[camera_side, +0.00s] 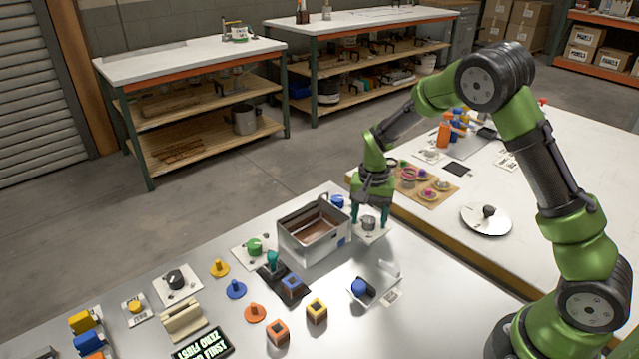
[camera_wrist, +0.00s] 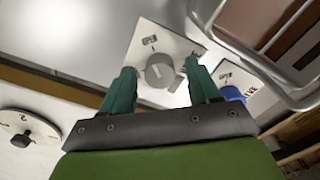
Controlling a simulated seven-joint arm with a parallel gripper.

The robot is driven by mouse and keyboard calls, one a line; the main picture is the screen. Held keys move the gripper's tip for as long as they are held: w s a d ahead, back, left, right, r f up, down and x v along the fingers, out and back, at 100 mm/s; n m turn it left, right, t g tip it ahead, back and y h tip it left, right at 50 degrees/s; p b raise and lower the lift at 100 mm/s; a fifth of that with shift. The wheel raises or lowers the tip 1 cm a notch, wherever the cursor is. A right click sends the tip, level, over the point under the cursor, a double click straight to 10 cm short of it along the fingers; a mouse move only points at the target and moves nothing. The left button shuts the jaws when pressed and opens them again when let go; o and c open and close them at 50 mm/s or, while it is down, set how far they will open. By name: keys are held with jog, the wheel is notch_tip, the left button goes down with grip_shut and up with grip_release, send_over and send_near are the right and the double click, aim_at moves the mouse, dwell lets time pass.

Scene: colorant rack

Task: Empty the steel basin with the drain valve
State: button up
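The steel basin (camera_side: 331,252) stands on the near table, with brown showing inside it; its rim (camera_wrist: 240,52) fills the upper right of the wrist view. A blue knob (camera_side: 337,201) sits behind the basin; in the wrist view the blue knob (camera_wrist: 231,93) is partly hidden by my right finger, on a white plate with partly hidden lettering. A grey round knob (camera_wrist: 160,71) on a white labelled plate (camera_wrist: 143,38) is beside it. My gripper (camera_side: 370,215) is open, its teal fingers (camera_wrist: 162,88) apart on either side of the grey knob. Contact cannot be told.
A green knob (camera_side: 254,246), a teal-handled lever (camera_side: 272,262) and a small tray with a blue ball (camera_side: 358,287) stand near the basin. Several coloured cubes and pegs lie in front. The other table (camera_side: 540,190) holds bottles and a round dial plate (camera_side: 486,221).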

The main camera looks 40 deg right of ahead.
aim_at(369, 219)
notch_tip(369, 219, up, 17)
dwell(0.6)
jog(key=s+a+r+n+t+y, duration=0.1)
jog(key=s+a+r+n+t, duration=0.2)
jog(key=s, duration=0.7)
jog(key=s+a+r+n+t+y, duration=0.1)
jog(key=s+a+r+n+t, duration=0.2)
jog(key=s, duration=0.6)
jog(key=shift+s+a+n+t, duration=0.4)
jog(key=shift+a+t, duration=0.2)
jog(key=shift+a, duration=0.5)
jog(key=shift+r, duration=0.1)
